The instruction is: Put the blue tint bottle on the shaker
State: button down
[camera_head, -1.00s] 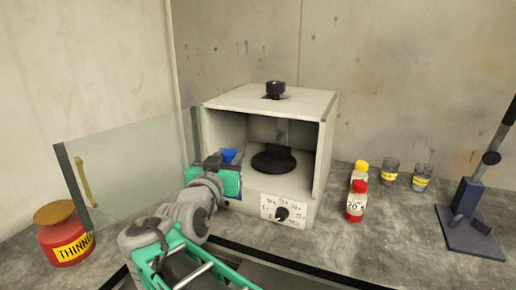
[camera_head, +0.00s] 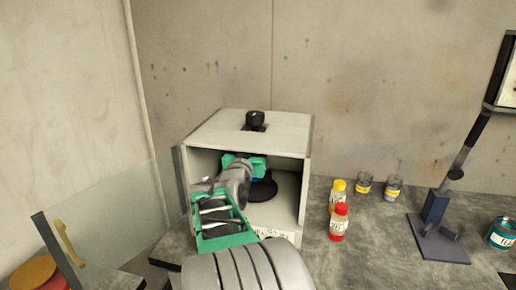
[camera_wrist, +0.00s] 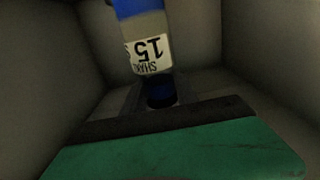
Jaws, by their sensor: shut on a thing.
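My gripper (camera_head: 256,170) reaches inside the open-fronted white shaker cabinet (camera_head: 258,128). It is shut on the blue tint bottle, which shows only as a small blue patch (camera_head: 258,180) beside the green jaws. The round black platform (camera_head: 262,192) of the shaker lies just below and beyond my gripper. The arm hides part of it. I cannot tell whether the bottle touches the platform.
A glass door (camera_head: 105,215) stands open at the left, near a red thinner can (camera_head: 35,275). Right of the cabinet stand yellow-capped (camera_head: 338,190) and red-capped (camera_head: 340,222) bottles, two small cups (camera_head: 394,187), a dark stand (camera_head: 437,225) and a teal can (camera_head: 502,234).

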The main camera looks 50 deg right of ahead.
jog(key=shift+w+d+r, duration=0.1)
jog(key=shift+d, duration=0.2)
jog(key=f, duration=0.3)
jog(key=shift+w+d+f, duration=0.15)
jog(key=shift+d+f, duration=0.2)
jog(key=c, duration=0.9)
grip_release()
jog(key=shift+c, duration=0.2)
jog(key=shift+a, duration=0.1)
jog(key=b+v, duration=0.2)
jog(key=v, duration=1)
jog(key=shift+b, duration=0.3)
